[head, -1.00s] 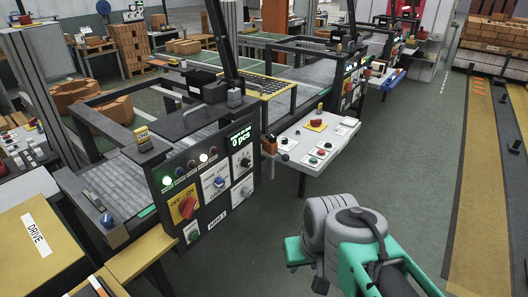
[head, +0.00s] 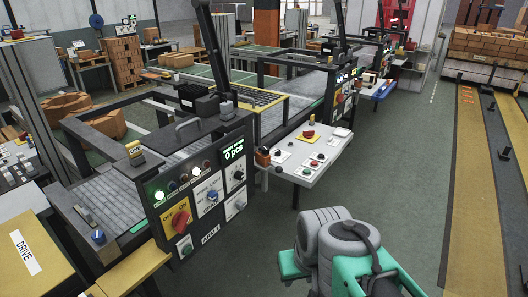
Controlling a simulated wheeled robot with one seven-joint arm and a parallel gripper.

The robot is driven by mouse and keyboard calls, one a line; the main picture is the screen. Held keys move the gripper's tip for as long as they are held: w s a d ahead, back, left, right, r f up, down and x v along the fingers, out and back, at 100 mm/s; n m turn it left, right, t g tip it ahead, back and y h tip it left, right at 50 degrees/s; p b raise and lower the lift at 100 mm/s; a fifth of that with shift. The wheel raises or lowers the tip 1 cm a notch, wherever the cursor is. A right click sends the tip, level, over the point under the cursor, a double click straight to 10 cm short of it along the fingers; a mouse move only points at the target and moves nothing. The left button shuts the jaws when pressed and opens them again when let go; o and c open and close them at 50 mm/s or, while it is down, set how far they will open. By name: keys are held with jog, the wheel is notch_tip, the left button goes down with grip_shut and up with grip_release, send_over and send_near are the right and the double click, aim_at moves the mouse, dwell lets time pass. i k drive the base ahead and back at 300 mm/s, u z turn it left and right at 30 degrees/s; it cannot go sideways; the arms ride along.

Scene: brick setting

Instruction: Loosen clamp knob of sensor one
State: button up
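A conveyor machine (head: 197,190) with a dark control panel stands at the left centre in the head view. A small block with a yellow top and a label (head: 134,150) sits on its frame at the panel's left corner. A small blue knob (head: 98,237) sits on the frame's near left rail. I cannot read which part is sensor one, and no clamp knob can be told for certain at this size. My grey and green arm shows at the lower right, apart from the machine. My gripper is outside the picture.
The panel has a red rotary switch on a yellow plate (head: 180,217). A white button table (head: 325,160) stands right of the machine. A yellow box marked DRIVE (head: 45,262) is at the lower left. Green floor (head: 400,175) is clear on the right.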

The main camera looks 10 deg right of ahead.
aim_at(266, 150)
jog(key=k, duration=0.4)
jog(key=z, duration=1)
jog(key=i, duration=0.9)
jog(key=u, duration=0.85)
jog(key=i, duration=0.4)
jog(key=u, duration=0.45)
